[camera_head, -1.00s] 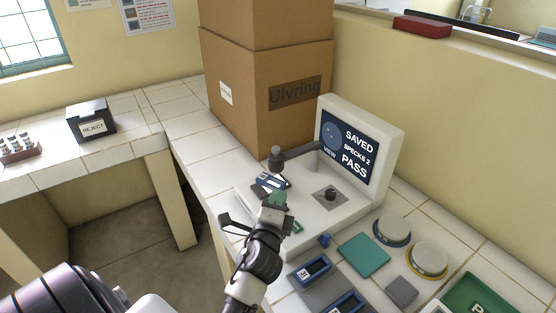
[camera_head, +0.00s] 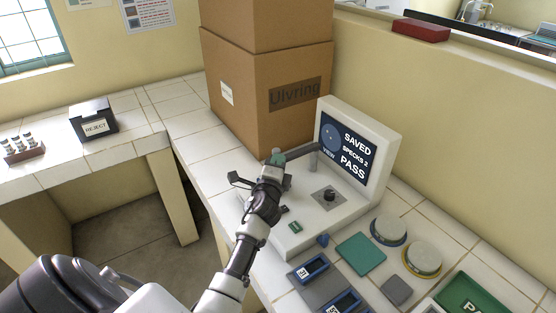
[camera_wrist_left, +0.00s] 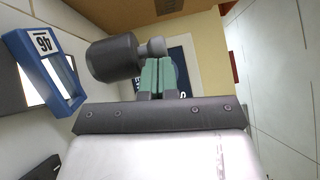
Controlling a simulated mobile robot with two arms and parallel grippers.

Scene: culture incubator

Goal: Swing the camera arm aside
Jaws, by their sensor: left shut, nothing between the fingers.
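The white imaging device (camera_head: 372,122) stands on the tiled bench. Its lit screen (camera_head: 345,148) reads "SAVED", "SPECKS 2", "PASS". The dark grey camera arm (camera_head: 300,153) reaches left from a short post on the device; its outer end is hidden behind my left gripper in the head view. My left gripper (camera_head: 278,157) is shut and empty, its green fingertips at that outer end. In the left wrist view, a dark cylindrical camera head (camera_wrist_left: 115,57) with a small grey knob is left of the shut fingertips (camera_wrist_left: 158,76). I cannot tell whether they touch. My right gripper is not in view.
Tall cardboard boxes (camera_head: 262,95) stand close behind the device. Blue-framed holders (camera_head: 310,268), a teal pad (camera_head: 361,254), round lidded dishes (camera_head: 389,230) and a green tray (camera_head: 480,300) lie in front. A black reject box (camera_head: 93,122) stands on the left bench.

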